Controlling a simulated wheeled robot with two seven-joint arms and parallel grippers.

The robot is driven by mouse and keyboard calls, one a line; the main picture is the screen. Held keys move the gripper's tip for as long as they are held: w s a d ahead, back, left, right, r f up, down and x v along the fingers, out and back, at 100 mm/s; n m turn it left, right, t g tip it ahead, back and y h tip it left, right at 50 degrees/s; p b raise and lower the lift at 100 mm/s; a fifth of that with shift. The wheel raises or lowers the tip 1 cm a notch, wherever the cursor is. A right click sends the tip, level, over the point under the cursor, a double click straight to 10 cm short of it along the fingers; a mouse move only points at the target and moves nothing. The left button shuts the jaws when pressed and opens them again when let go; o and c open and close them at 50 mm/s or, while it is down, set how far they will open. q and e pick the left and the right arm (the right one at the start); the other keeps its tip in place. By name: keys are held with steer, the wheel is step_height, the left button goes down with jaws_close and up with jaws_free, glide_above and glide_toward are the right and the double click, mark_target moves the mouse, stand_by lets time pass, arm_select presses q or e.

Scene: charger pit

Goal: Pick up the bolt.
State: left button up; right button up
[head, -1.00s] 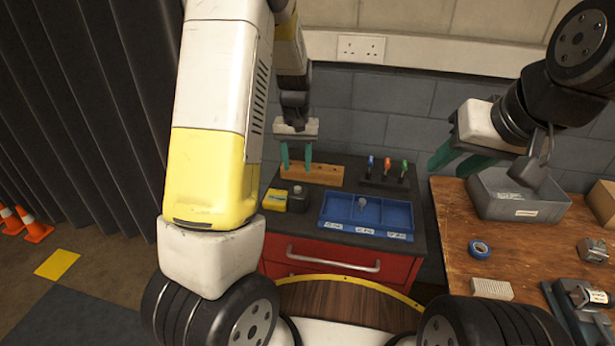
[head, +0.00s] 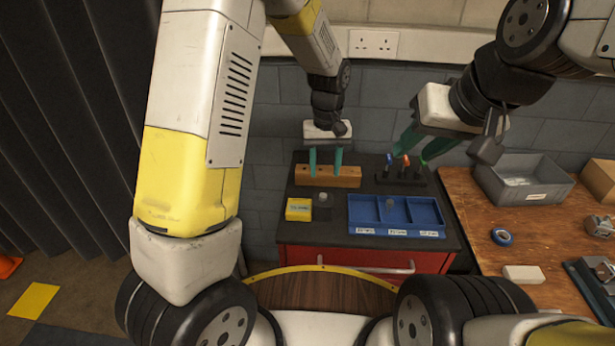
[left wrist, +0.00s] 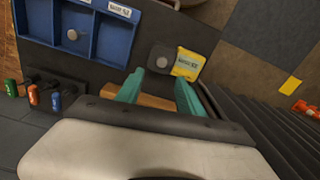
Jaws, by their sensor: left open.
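A small grey bolt-like piece (head: 389,205) stands in the middle compartment of the blue tray (head: 355,224), on the dark cabinet top. It shows as a round grey head in the left wrist view (left wrist: 73,35). A similar grey round head (head: 323,197) sits on a small dark block beside the yellow box; I cannot tell for sure which one is the bolt. My right gripper (head: 413,160) looks open and empty, above the coloured-handled tools.
The wooden block (head: 348,177) and a rack of coloured-handled tools (head: 403,175) stand at the cabinet's back. The yellow box (head: 298,209) is at its left. On the right, a workbench (head: 520,240) holds a grey bin (head: 535,193), blue tape (head: 502,237) and a pale block (head: 523,274).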

mark_target(323, 195)
arm_select(q)
steer(key=shift+s+f, duration=0.1)
steer(key=shift+f, duration=0.3)
steer(key=f, duration=0.7)
steer(key=shift+s, duration=0.35)
steer(key=shift+c, duration=0.5)
jaws_close()
